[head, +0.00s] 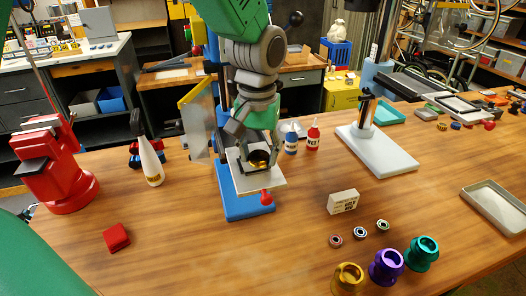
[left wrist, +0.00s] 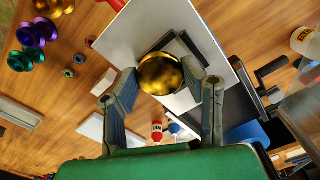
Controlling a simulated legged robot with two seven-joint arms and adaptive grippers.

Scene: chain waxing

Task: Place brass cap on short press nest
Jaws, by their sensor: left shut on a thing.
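The brass cap (head: 259,158) is a shiny gold round piece, held between the fingertips of my left gripper (head: 257,153). In the left wrist view the brass cap (left wrist: 160,73) shows between the two fingers. The short press has a blue base (head: 248,205) and a white plate (head: 243,182) with a red knob at its front. The cap is over this plate, beside a dark angled bracket (left wrist: 184,48) on it. I cannot tell whether the cap touches the plate. The fingers and cap partly hide the nest. My right gripper is not in view.
A clear panel with a yellow edge (head: 195,93) stands left of the press. Blue and red bottles (head: 312,136) stand behind it to the right. A white-based stand (head: 385,155) is farther right. Gold, purple (head: 386,266) and teal cups sit at front right. The front-left table is mostly clear.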

